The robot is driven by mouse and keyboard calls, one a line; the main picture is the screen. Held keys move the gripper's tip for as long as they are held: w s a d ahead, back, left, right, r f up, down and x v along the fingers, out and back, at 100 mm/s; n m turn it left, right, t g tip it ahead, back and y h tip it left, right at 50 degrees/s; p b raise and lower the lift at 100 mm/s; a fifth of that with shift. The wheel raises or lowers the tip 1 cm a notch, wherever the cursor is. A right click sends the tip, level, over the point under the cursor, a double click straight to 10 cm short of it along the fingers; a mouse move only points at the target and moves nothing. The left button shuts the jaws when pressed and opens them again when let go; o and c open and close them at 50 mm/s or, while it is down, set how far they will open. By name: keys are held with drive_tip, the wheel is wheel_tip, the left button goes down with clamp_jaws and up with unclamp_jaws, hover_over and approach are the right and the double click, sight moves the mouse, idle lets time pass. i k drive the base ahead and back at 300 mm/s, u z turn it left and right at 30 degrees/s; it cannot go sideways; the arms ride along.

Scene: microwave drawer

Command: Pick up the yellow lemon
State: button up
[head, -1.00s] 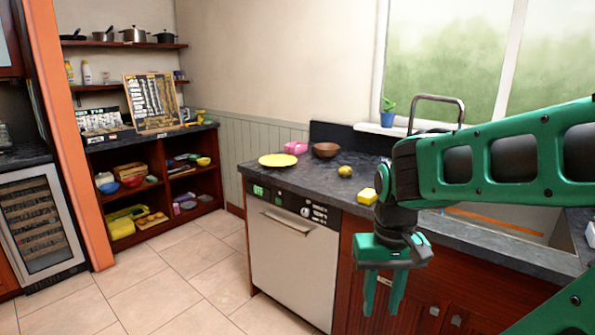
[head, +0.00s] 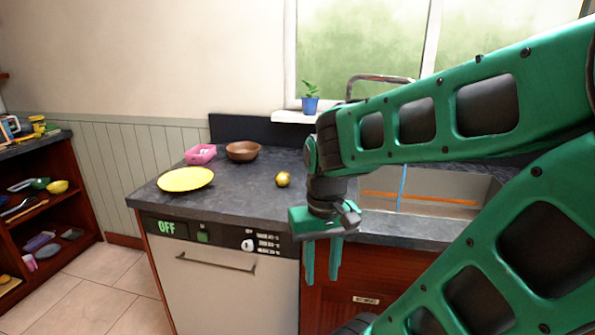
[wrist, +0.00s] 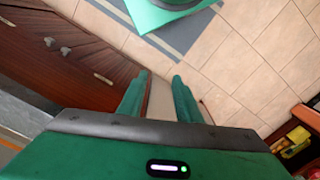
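The yellow lemon (head: 283,179) rests on the dark stone counter (head: 240,205), between the brown bowl and my arm. My gripper (head: 321,275) points down in front of the counter's front edge, to the right of the lemon and with its fingertips below the counter top. Its two green fingers are apart with nothing between them. In the wrist view the open fingers (wrist: 158,100) point toward the floor and cabinet fronts. The lemon does not show in the wrist view.
A yellow plate (head: 186,179), a pink container (head: 200,154) and a brown bowl (head: 242,151) stand on the counter left of the lemon. A sink (head: 440,190) lies behind my arm. A plant in a blue pot (head: 310,103) stands by the window. The dishwasher (head: 220,280) is below.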

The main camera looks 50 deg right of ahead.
sight(283, 178)
drive_tip(key=z, duration=0.25)
drive_tip(key=i, duration=0.9)
drive_tip(key=z, duration=0.05)
